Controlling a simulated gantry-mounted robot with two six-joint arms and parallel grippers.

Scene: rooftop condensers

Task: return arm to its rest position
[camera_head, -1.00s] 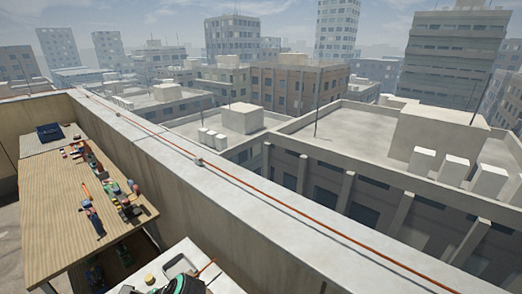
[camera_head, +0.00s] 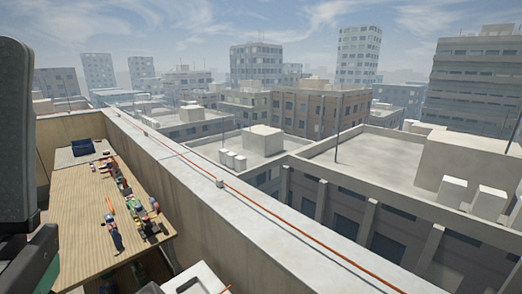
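A dark grey part of my arm (camera_head: 18,150) fills the left edge of the view, upright, with a darker joint low down. It covers the left side of the wooden workbench. No fingertips of either gripper show. The right arm does not show. Whether either gripper holds anything cannot be seen.
A wooden workbench (camera_head: 75,215) at left bears small tools and coloured items (camera_head: 130,205) and a blue bin (camera_head: 83,147). A parapet (camera_head: 225,215) with an orange cable (camera_head: 270,210) runs diagonally beside it. A white surface (camera_head: 205,278) shows at the bottom edge. Buildings lie beyond.

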